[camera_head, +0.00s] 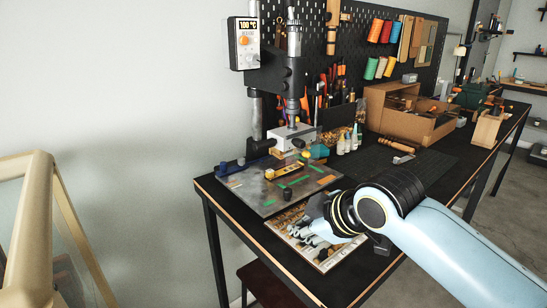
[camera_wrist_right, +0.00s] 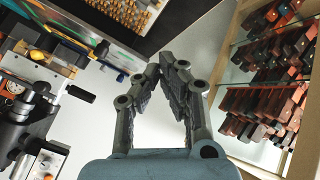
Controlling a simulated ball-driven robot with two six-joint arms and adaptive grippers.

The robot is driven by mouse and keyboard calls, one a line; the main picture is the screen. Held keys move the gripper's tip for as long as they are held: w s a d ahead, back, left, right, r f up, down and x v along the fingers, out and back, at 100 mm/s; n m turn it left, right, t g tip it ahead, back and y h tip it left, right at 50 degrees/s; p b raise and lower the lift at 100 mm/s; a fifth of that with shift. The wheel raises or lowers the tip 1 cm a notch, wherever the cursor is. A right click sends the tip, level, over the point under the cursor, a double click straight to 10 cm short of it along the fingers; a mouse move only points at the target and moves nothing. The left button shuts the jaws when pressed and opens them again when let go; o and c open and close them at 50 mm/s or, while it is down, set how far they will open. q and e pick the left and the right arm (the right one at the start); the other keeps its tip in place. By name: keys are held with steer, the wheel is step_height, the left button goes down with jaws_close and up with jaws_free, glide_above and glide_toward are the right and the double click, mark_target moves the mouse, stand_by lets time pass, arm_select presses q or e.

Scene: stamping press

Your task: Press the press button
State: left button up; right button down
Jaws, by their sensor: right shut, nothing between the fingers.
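The stamping press (camera_head: 280,75) stands at the back left of the table, with a dark column and a pale block over its base plate (camera_head: 270,205). Its white control box (camera_head: 245,43) reads 100 °C and has small controls. The box also shows at the lower left of the right wrist view (camera_wrist_right: 45,162). I cannot tell which part is the press button. My right gripper (camera_head: 317,208) is low in front of the base plate, apart from the control box. In the right wrist view its fingers (camera_wrist_right: 172,68) are together and empty. My left gripper is out of view.
Small bottles (camera_head: 348,140) and a cardboard box (camera_head: 425,122) stand right of the press. A wooden-framed glass cabinet (camera_head: 30,205) is at the left. A pegboard (camera_head: 350,60) is behind.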

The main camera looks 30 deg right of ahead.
steer(key=w+d+r+n+t+y, duration=0.1)
steer(key=w+r+n+t, duration=0.2)
steer(key=w+r, duration=0.5)
steer(key=w+d+r+n+t, duration=0.25)
steer(key=w+r, duration=0.35)
steer(key=r, duration=0.3)
steer(key=n+t+y+p, duration=0.1)
steer(key=n+t, duration=0.2)
steer(key=n, duration=0.3)
glide_toward(246, 41)
steer(key=w+b, duration=0.1)
steer(key=w, duration=0.1)
steer(key=w+b, duration=0.1)
steer(key=w+a, duration=0.1)
steer(key=w, duration=0.1)
steer(key=shift+w+f+b, duration=0.2)
steer(key=shift+w+b, duration=0.1)
steer(key=shift+b, duration=0.1)
steer(key=shift+w+r, duration=0.15)
steer(key=shift+w, duration=0.4)
steer(key=shift+w+b, duration=0.1)
steer(key=shift+b, duration=0.2)
